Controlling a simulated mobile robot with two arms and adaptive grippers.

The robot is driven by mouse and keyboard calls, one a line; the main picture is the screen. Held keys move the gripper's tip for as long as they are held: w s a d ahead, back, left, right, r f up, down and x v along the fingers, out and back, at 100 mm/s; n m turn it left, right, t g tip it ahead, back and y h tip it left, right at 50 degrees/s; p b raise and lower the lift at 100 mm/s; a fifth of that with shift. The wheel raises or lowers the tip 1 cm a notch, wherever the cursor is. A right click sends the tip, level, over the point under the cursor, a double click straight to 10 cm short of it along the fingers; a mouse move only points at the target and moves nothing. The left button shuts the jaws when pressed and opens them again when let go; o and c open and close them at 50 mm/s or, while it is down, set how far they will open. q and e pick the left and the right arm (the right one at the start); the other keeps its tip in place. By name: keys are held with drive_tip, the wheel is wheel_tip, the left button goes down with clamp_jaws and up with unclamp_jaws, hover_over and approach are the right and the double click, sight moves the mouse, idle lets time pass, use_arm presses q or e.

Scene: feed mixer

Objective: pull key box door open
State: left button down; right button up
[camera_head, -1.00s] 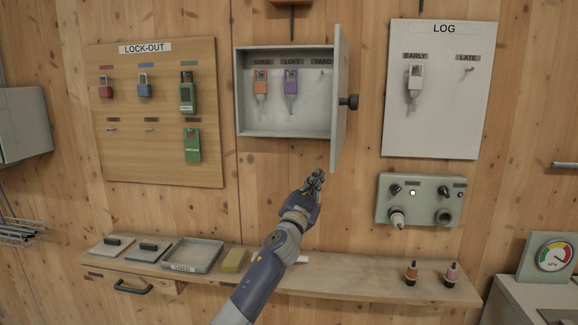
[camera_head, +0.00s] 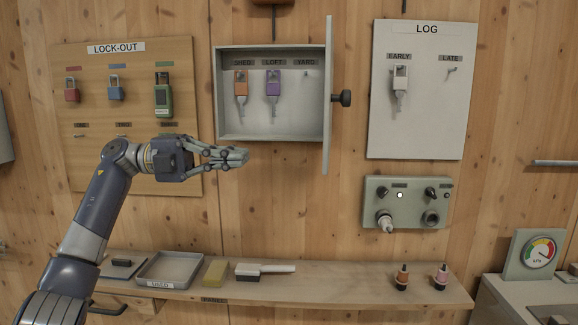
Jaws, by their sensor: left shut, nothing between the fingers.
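The key box (camera_head: 222,95) hangs on the wooden wall with its door (camera_head: 328,95) swung out to the right, roughly square to the wall. A black knob (camera_head: 342,98) sits on the door's outer face. Inside, an orange-tagged key (camera_head: 241,86) hangs under SHED and a purple-tagged key (camera_head: 273,84) under LOFT; the YARD hook is bare. My left gripper (camera_head: 244,156) is shut and empty, just below the box's lower left part, its fingers pointing right and apart from the door. My right gripper is out of view.
The lock-out board (camera_head: 120,60) with padlocks is at left, partly behind my left arm. The log board (camera_head: 425,130) and a control panel (camera_head: 407,190) are right of the door. A shelf (camera_head: 330,287) below holds a tray (camera_head: 170,270), a yellow block (camera_head: 215,272), a brush (camera_head: 262,269) and two small bottles.

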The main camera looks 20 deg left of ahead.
use_arm(q)
drive_tip(key=s+p+x, duration=0.1)
drive_tip(key=p+x, duration=0.3)
drive_tip(key=x, duration=0.9)
drive_tip(key=shift+d+f, duration=0.35)
